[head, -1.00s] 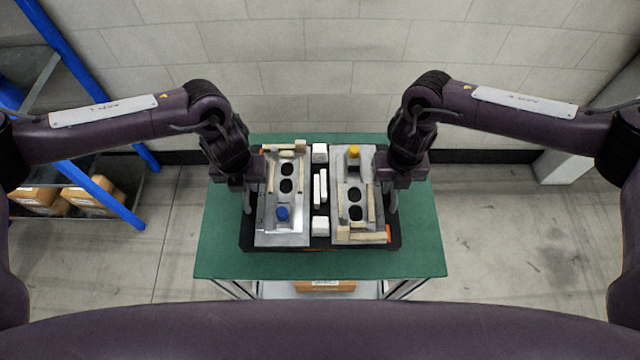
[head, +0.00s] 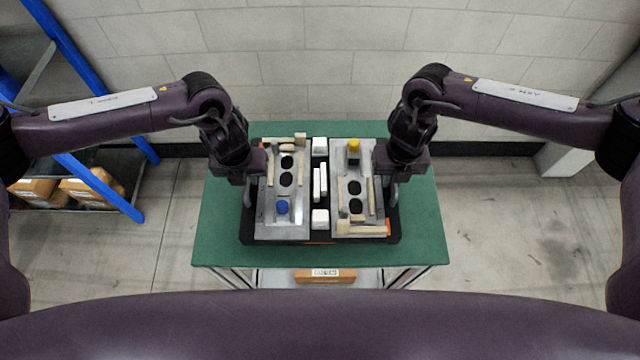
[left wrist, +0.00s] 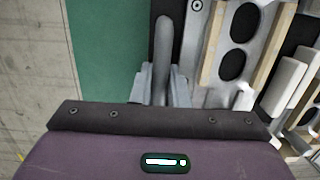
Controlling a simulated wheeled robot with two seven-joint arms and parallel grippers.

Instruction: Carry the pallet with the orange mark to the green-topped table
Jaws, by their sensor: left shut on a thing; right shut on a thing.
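The black pallet (head: 320,233) with an orange mark (head: 389,227) at its front right corner is over the green-topped table (head: 222,225). I cannot tell whether it touches the top. It carries two grey metal fixtures, the left one (head: 270,220) with a blue knob and the right one (head: 365,205) with a yellow knob. My left gripper (head: 248,192) is shut on the pallet's left handle, a grey bar that shows in the left wrist view (left wrist: 162,60). My right gripper (head: 392,188) is shut on the pallet's right side; its fingertips are partly hidden.
White blocks (head: 320,185) stand between the fixtures. A cardboard box (head: 324,275) lies on the shelf under the table. A blue-framed rack (head: 100,190) with boxes stands at the left. A wall (head: 320,70) is behind the table. Green top is bare around the pallet.

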